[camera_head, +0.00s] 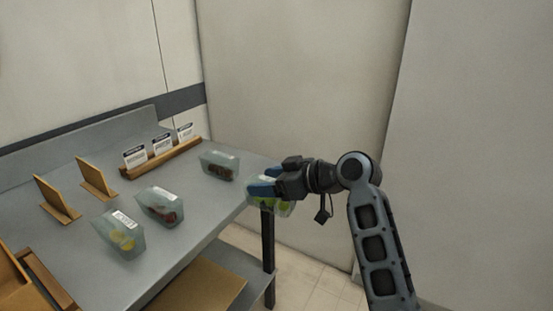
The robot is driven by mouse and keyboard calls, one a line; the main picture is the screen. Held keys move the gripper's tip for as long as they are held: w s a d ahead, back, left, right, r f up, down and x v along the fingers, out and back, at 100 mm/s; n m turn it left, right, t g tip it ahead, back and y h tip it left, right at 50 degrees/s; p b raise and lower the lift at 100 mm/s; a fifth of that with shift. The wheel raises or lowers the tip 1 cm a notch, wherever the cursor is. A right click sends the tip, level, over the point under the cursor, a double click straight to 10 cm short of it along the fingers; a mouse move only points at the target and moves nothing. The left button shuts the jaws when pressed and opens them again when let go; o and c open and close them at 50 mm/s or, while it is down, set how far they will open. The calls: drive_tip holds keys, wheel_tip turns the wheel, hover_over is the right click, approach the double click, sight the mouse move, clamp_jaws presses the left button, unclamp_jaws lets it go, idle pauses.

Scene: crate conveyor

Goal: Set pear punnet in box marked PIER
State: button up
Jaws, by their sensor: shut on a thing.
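My gripper (262,187) is shut on a clear punnet (284,209) with green-yellow fruit, likely the pear punnet. It holds the punnet at the right end of the grey table; the blue fingers hide part of it. Whether the punnet touches the table edge I cannot tell. No marking that reads PIER is legible. Part of an orange-brown box (15,285) shows at the lower left edge, with no readable label.
Other punnets stand on the table (190,225): one with yellow fruit (118,235), one with dark red fruit (160,207), one with dark contents (218,166). A wooden rack (160,160) holds three white cards. Two brown upright stands (97,178) are at left.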

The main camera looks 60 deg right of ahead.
drive_tip(key=a+f, duration=1.2)
drive_tip(key=f, duration=0.4)
drive_tip(key=a+f, duration=1.3)
drive_tip(key=f, duration=0.2)
drive_tip(key=shift+w+f+m+h, duration=0.4)
